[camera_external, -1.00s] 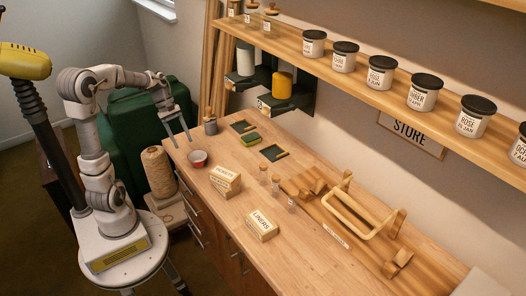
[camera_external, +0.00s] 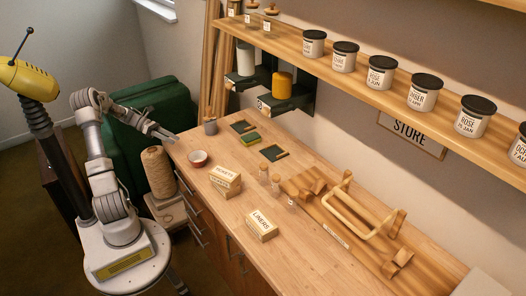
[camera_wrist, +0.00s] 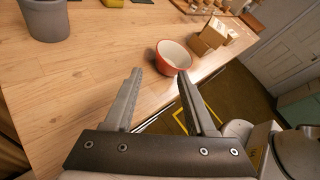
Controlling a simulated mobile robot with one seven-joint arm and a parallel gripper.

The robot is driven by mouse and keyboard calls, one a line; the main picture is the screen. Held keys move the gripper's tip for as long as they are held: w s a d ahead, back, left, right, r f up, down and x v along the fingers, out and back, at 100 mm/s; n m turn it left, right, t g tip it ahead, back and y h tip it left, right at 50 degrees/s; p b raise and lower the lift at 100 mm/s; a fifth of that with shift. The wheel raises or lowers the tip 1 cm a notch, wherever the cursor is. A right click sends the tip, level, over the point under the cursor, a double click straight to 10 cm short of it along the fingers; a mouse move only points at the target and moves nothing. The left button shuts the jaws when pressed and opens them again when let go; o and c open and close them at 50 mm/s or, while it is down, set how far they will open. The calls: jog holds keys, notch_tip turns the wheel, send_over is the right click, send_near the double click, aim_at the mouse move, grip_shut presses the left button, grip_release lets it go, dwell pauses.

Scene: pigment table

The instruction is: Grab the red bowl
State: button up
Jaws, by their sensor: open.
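The red bowl (camera_external: 198,158), with a pale inside, sits upright on the wooden table near its left end and front edge. In the wrist view the bowl (camera_wrist: 173,57) shows just beyond my fingertips, nearer the right finger. My gripper (camera_external: 171,137) is at the left end of the table, up and left of the bowl in the outside view, its fingers pointing right and slightly down. In the wrist view my gripper (camera_wrist: 160,73) is open, with nothing held between its fingers.
A grey pot (camera_external: 210,127) stands behind the bowl. Stacked small boxes (camera_external: 226,181) stand to the bowl's right, and a liners box (camera_external: 262,225) is farther along. A twine spool (camera_external: 158,172) stands beside the table. The tabletop between the bowl and pot is clear.

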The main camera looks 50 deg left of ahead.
aim_at(204, 155)
jog(key=b+x, duration=0.2)
jog(key=x, duration=1.2)
jog(key=shift+w+d+f+b, duration=0.15)
jog(key=shift+b, duration=0.2)
grip_shut()
